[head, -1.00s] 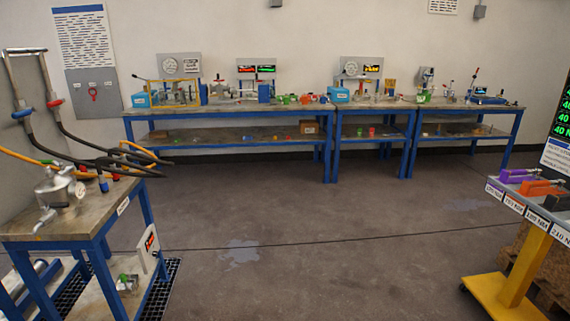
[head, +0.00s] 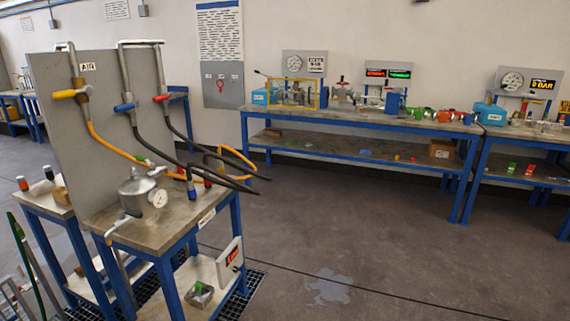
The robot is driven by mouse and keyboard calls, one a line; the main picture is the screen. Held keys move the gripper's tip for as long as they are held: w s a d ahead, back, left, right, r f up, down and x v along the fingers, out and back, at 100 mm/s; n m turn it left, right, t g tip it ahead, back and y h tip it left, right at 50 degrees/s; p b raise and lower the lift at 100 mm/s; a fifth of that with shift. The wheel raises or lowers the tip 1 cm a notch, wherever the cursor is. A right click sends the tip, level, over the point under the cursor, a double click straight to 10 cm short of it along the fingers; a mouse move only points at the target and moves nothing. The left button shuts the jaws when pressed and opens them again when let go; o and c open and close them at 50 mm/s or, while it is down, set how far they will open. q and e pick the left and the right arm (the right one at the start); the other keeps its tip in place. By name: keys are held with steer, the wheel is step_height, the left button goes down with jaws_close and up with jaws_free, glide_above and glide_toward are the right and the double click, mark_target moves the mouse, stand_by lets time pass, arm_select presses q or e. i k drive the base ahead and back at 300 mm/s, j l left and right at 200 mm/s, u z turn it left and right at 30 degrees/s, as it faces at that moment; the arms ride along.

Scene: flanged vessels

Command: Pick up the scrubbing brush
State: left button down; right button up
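I cannot make out a scrubbing brush for certain in the head view. A long thin green handle (head: 27,258) leans at the lower left edge; its end is out of frame, so I cannot tell what it belongs to. Neither of my grippers is in view.
A blue-framed bench (head: 160,232) with a metal vessel (head: 138,193), gauge and hoses stands at the left. A long blue workbench (head: 350,121) with test rigs runs along the back wall. A wet patch (head: 328,289) lies on the otherwise open floor at the centre and right.

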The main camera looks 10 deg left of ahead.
mark_target(180, 171)
steer(key=i+l+u, duration=0.2)
steer(key=i+u, duration=0.25)
steer(key=i+l+u, duration=0.3)
steer(key=u, duration=0.2)
steer(key=i+l+u, duration=0.55)
steer(key=l+u, duration=0.35)
steer(key=l, duration=0.15)
steer(key=i+l+u, duration=0.15)
steer(key=l+u, duration=0.35)
steer(key=l, duration=0.05)
